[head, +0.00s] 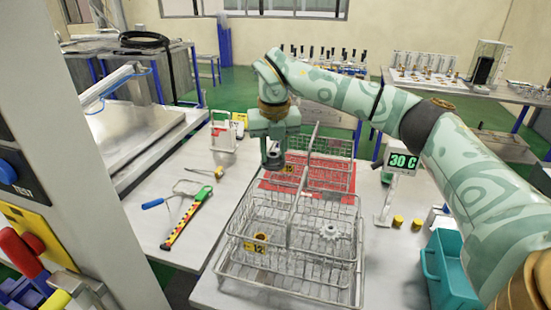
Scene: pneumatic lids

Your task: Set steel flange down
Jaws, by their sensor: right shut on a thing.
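My left gripper is not in view.
A teal bin (447,270), a 30 C display (403,162) and two small yellow cylinders (407,221) stand right of the basket.

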